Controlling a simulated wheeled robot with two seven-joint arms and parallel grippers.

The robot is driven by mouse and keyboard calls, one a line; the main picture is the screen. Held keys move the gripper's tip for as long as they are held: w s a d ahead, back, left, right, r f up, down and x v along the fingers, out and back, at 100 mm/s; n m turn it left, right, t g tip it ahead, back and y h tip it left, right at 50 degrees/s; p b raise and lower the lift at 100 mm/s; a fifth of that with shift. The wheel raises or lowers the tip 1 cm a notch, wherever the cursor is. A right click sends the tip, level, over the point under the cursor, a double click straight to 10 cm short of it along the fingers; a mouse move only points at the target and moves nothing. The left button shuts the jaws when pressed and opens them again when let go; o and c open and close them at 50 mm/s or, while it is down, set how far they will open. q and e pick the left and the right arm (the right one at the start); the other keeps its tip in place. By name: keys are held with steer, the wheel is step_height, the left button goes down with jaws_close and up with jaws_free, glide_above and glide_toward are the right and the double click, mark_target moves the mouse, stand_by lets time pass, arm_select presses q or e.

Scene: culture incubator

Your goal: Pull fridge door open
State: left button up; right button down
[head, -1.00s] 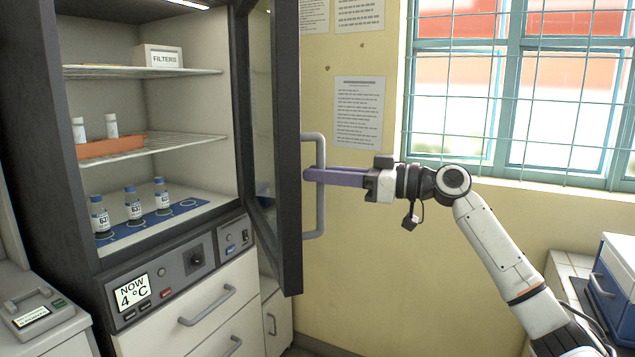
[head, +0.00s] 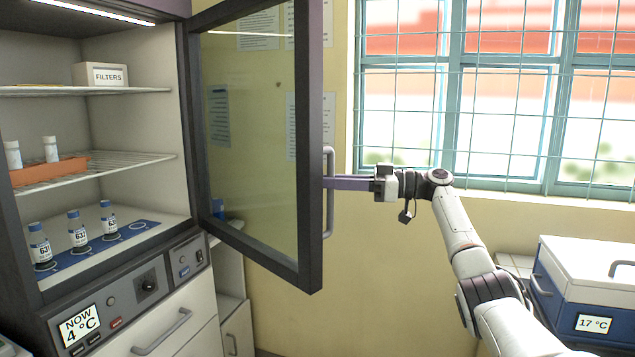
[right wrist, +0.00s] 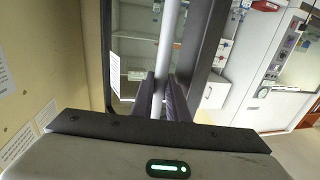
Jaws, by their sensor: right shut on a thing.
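The fridge door (head: 312,130) is a dark frame around a glass pane. It stands open, hinged beside the fridge's shelves, with its free edge toward the right. A light grey vertical bar handle (head: 329,160) is on its outer face. My right gripper (head: 332,183) is shut on the handle at about mid-height. In the right wrist view the handle (right wrist: 168,45) runs between the two dark fingers of my right gripper (right wrist: 160,92). The fingertips are partly hidden by the door frame and handle in the head view. My left gripper is not in view.
Inside the fridge are a FILTERS box (head: 101,74), an orange rack (head: 50,170) with white-capped tubes, and several labelled bottles (head: 78,230) on a blue mat. A blue and white cooler (head: 590,285) stands at the lower right. A barred window (head: 480,100) is behind my right arm.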

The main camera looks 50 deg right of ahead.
steer(key=shift+d, duration=0.65)
steer(key=shift+f, duration=0.1)
steer(key=c, duration=1.7)
jaws_free()
steer(key=shift+w, duration=0.2)
steer(key=shift+s, duration=0.1)
steer(key=b+v, duration=0.1)
steer(key=v, duration=0.9)
steer(key=shift+s+b, duration=0.1)
steer(key=shift+b, duration=0.2)
